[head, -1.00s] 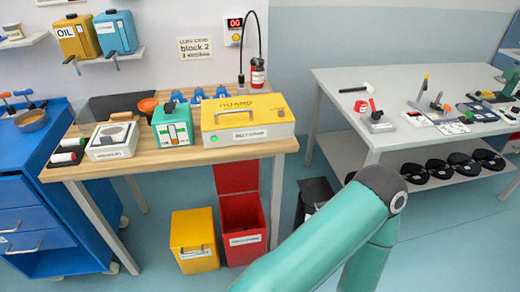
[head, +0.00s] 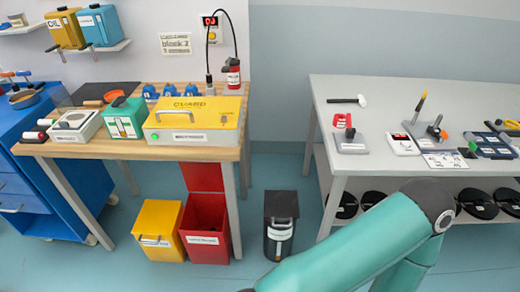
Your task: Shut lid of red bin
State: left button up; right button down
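The red bin (head: 206,238) stands on the floor under the right end of the wooden bench, and its dark inside shows from above. Its red lid (head: 203,177) stands upright at the back of the bin, so the bin is open. The bench hides the lid's upper part. A teal arm link of mine crosses the lower right of the head view, apart from the bin. Neither of my grippers is in view.
A closed yellow bin (head: 158,238) stands left of the red one. A black bin (head: 280,240) stands to its right, with clear floor between. The wooden bench (head: 110,151) overhangs behind them. A grey table (head: 375,93) is at right.

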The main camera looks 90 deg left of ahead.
aim_at(198, 177)
jog(key=z, duration=0.45)
jog(key=i, duration=0.3)
jog(key=u, duration=2.1)
jog(key=i, duration=0.15)
jog(key=u, duration=1.9)
jog(key=k, duration=0.4)
jog(key=u, duration=0.4)
jog(key=i, duration=1.5)
jog(key=z, duration=0.4)
